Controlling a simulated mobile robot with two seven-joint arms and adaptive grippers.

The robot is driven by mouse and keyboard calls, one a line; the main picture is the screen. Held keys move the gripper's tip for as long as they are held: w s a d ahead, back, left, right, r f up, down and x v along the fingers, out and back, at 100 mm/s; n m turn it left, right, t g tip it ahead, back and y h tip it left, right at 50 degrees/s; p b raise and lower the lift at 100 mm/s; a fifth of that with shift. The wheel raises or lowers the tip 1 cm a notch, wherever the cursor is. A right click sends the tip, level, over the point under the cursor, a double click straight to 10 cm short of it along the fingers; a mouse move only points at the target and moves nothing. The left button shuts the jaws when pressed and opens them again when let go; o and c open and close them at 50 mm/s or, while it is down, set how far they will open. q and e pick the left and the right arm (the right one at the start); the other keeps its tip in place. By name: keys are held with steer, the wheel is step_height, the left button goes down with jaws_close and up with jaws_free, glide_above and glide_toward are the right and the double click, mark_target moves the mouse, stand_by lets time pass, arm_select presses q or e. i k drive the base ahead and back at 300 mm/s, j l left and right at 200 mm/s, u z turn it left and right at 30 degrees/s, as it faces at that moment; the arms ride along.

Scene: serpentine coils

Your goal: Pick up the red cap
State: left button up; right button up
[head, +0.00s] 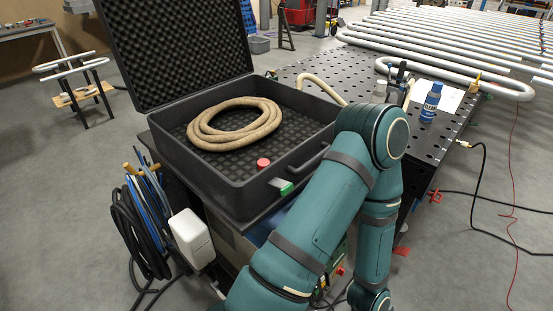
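The red cap (263,162) is a small round red piece inside the open black case (196,176). It sits on the dark foam floor near the case's front right wall. A coiled beige hose (236,124) lies behind it in the same case. One of my teal arms rises from the bottom centre and bends at the right of the case. No gripper shows on it, and no left arm is visible.
A perforated black table (318,70) stands behind and right of the case, with a blue bottle (431,103) on it. Long silver pipe coils (455,78) extend at the back right. Cables and a white container (191,238) hang at the cart's left side.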

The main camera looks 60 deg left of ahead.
mark_target(262, 164)
steer(key=k+j+z, duration=0.8)
steer(key=k+j, duration=0.5)
